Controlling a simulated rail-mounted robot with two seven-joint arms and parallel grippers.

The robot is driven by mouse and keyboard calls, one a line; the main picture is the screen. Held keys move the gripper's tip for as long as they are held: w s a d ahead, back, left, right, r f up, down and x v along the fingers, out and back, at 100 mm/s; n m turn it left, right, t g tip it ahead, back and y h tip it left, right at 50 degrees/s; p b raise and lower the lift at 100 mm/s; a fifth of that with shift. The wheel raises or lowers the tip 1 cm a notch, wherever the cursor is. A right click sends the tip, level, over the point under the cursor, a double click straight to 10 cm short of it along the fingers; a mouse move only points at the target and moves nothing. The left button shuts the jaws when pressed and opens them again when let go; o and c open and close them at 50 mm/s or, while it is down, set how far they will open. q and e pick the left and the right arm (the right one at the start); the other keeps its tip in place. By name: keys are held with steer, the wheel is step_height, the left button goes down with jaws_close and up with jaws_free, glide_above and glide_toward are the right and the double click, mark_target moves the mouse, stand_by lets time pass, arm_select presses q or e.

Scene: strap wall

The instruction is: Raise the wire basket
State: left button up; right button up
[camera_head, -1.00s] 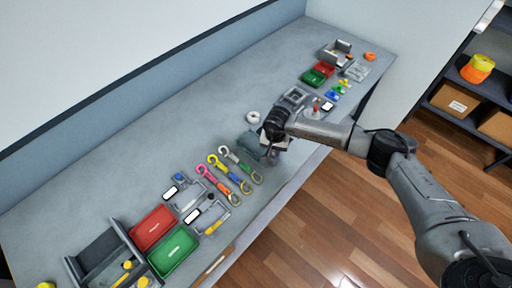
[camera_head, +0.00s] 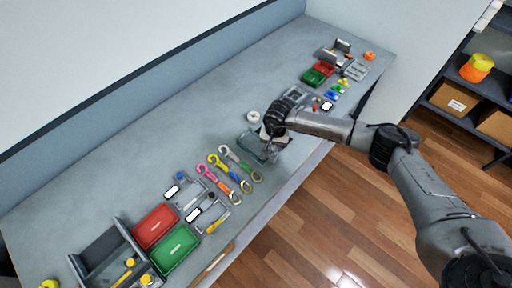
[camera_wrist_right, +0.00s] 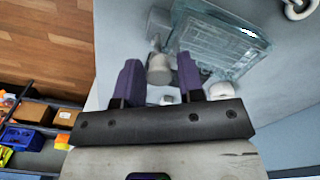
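A teal, see-through wire basket (camera_head: 252,147) sits on the bench near its front edge. It also shows at the top of the right wrist view (camera_wrist_right: 222,42). My right gripper (camera_head: 268,140) is low over the basket's right side. In the right wrist view its two purple fingers (camera_wrist_right: 158,66) stand apart with a pale grey knob (camera_wrist_right: 158,70) between them. The fingers look clear of the knob, at least on the right side. In the head view my gripper and wrist hide part of the basket's right end. My left gripper is not in view.
Several hooks with coloured straps (camera_head: 226,172) lie left of the basket. A white ring (camera_head: 253,117) lies behind it. Red (camera_head: 155,226) and green (camera_head: 174,248) trays stand at the near left. Bare bench (camera_head: 150,150) lies behind these things.

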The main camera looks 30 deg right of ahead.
steer(key=shift+o, duration=0.5)
steer(key=shift+r, duration=0.1)
steer(key=shift+r+p, duration=0.45)
steer(key=shift+r, duration=0.05)
steer(key=shift+r+p, duration=1.05)
steer(key=shift+r, duration=0.75)
steer(key=shift+r+p, duration=0.3)
steer(key=shift+r, duration=0.25)
